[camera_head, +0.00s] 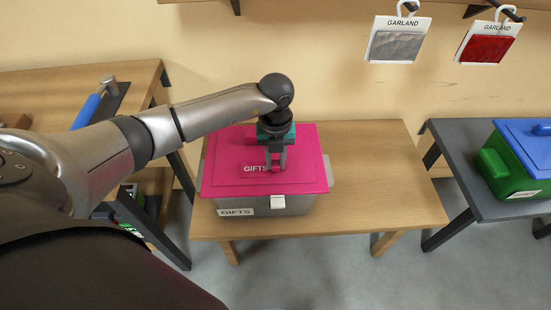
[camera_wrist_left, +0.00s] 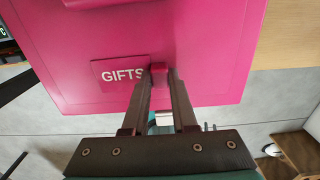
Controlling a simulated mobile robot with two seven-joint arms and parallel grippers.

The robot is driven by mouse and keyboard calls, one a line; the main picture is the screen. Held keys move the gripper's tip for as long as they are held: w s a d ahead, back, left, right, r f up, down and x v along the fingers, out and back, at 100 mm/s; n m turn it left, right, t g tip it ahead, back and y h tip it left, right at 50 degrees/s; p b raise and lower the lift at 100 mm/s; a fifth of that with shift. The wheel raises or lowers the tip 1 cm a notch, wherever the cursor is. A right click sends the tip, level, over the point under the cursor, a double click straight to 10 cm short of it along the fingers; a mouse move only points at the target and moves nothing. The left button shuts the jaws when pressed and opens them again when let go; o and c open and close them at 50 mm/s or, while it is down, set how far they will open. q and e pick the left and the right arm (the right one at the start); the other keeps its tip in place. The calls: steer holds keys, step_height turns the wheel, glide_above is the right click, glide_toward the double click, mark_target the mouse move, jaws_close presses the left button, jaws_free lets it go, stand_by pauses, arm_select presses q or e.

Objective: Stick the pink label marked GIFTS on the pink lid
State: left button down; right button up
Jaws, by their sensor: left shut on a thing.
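The pink label marked GIFTS (camera_head: 253,168) is a small rectangle with white letters, over the top of the pink lid (camera_head: 297,145). The lid covers a grey box (camera_head: 290,205) on the wooden table. My left gripper (camera_head: 275,166) points down over the lid and is shut on the label's right end, by a small pink tab. In the left wrist view the label (camera_wrist_left: 118,72) lies parallel to the lid (camera_wrist_left: 210,50), slightly turned; I cannot tell whether it touches. The fingertips (camera_wrist_left: 160,76) hide its right edge. My right gripper is not in view.
The wooden table (camera_head: 375,180) is bare right of the box. A grey table (camera_head: 470,190) at right holds a green box with a blue lid (camera_head: 525,145). Two GARLAND packets (camera_head: 397,45) hang at the wall. A wooden bench (camera_head: 60,85) with a blue-handled tool stands left.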

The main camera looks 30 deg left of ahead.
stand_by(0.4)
arm_select(q)
steer(key=c, duration=0.6)
jaws_free()
steer(key=shift+r, duration=0.25)
step_height(320, 180, up, 5)
steer(key=shift+w+r+p, duration=0.1)
steer(key=shift+p, duration=0.9)
step_height(320, 180, up, 6)
steer(key=shift+r+p, duration=0.1)
steer(key=shift+p, duration=0.7)
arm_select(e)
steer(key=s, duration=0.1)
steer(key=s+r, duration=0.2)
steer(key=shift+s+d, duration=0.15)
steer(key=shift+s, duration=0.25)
